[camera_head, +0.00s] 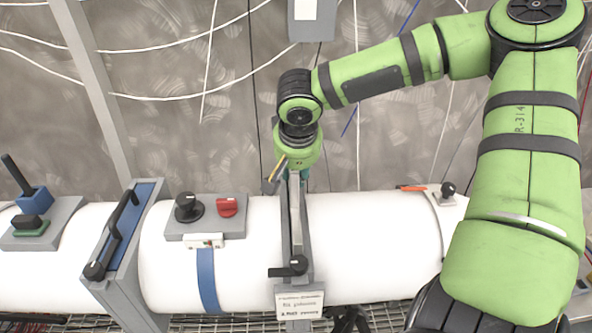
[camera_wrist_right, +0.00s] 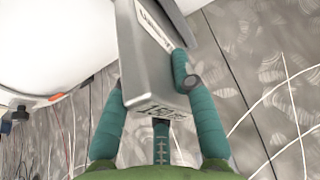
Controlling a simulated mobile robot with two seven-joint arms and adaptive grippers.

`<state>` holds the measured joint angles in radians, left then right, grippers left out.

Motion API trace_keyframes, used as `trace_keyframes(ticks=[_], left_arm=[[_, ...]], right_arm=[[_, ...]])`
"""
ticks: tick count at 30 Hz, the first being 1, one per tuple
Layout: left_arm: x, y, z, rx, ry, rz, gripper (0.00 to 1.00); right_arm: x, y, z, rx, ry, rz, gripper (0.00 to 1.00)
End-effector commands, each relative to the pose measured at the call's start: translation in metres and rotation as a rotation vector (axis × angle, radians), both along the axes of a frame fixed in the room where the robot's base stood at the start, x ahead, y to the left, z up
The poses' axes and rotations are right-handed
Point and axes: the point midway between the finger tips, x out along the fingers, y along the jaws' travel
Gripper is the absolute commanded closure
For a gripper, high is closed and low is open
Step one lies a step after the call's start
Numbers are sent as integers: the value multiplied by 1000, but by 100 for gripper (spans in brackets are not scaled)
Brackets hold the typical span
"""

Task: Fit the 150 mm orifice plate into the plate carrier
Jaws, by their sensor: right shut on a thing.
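My right gripper (camera_head: 297,172) reaches down over the pipe from above, at the top of a narrow grey frame (camera_head: 296,235) around the pipe, which looks like the plate carrier. A black lever (camera_head: 289,266) sits low on that frame. In the right wrist view my teal fingers (camera_wrist_right: 152,85) are shut around a grey metal piece (camera_wrist_right: 145,70) with engraved marks on its end and a white label. My left gripper is not in view.
The white pipe (camera_head: 375,240) runs across the view. A second grey frame (camera_head: 125,235) with a long black handle stands left. A grey panel (camera_head: 205,231) carries a black knob and red switch. A sign (camera_head: 299,305) hangs below the carrier. White cables cross the wall.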

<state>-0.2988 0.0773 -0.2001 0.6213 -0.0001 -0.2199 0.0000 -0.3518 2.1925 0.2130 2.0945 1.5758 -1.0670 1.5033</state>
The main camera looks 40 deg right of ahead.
Motion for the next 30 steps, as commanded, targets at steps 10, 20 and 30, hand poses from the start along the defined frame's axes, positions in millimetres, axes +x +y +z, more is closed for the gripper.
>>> trace_keyframes(ticks=[10,20,30], left_arm=[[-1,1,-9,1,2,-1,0],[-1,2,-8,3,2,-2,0],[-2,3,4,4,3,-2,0]], right_arm=[[1,0,-9,-1,-3,1,100],[0,0,-9,0,0,0,50],[0,1,10,0,-4,0,50]])
